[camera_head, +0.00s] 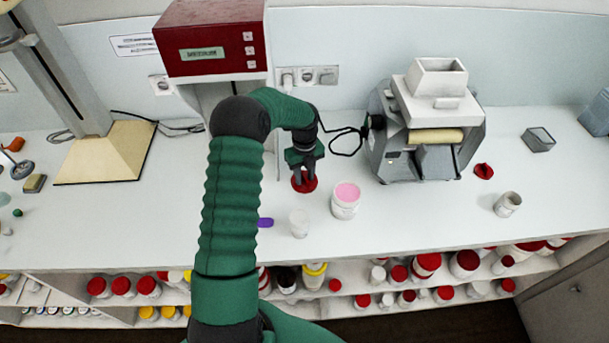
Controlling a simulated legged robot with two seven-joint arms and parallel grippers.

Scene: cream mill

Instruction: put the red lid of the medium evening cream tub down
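A red lid (304,186) is at the middle of the white worktop, directly under the fingers of my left gripper (304,176). The gripper points down, with its fingertips over the lid and red showing around them. The fingers stand a little apart, but I cannot tell whether they grip the lid or whether it rests fully on the worktop. An open white tub (345,208) with pink cream stands just right of the lid. Another red lid (484,171) lies farther right, beside the mill. My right gripper is not in view.
A smaller white jar (299,224) stands in front of the lid, with a purple object (265,222) to its left. The grey mill (425,130) stands at the right, and a grey-white cup (507,204) is near the right front. Shelves below hold several tubs. Bare worktop lies right of the pink tub.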

